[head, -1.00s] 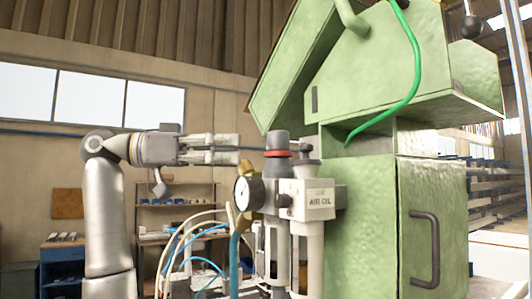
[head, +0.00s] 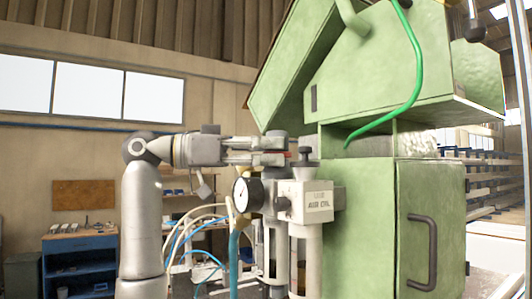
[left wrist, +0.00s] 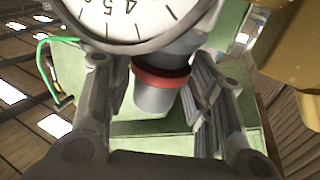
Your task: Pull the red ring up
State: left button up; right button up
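The red ring (left wrist: 160,77) sits around the base of a grey regulator knob (left wrist: 154,98) in the left wrist view. In the head view only a sliver of the ring (head: 289,154) shows past my fingers. My left gripper (head: 284,150) reaches in from the left at the knob's height. In the left wrist view its fingers (left wrist: 150,75) stand apart, one on each side of the ring and knob, with visible gaps. Whether a finger touches is not clear. My right gripper is not in view.
A pressure gauge (head: 248,194) is just below the fingers. The air-oil unit (head: 312,201) with a black-topped knob stands to the right. The green cabinet (head: 368,225) rises behind it. Hoses (head: 180,243) hang at the left. A blue shelf (head: 80,262) is farther back.

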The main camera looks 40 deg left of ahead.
pick_arm(q)
jog(key=c, duration=0.8)
jog(key=shift+r+p, duration=0.45)
jog(key=shift+r, duration=0.05)
jog(key=o, duration=1.4)
jog(key=shift+a, duration=0.1)
jog(key=v, duration=1.2)
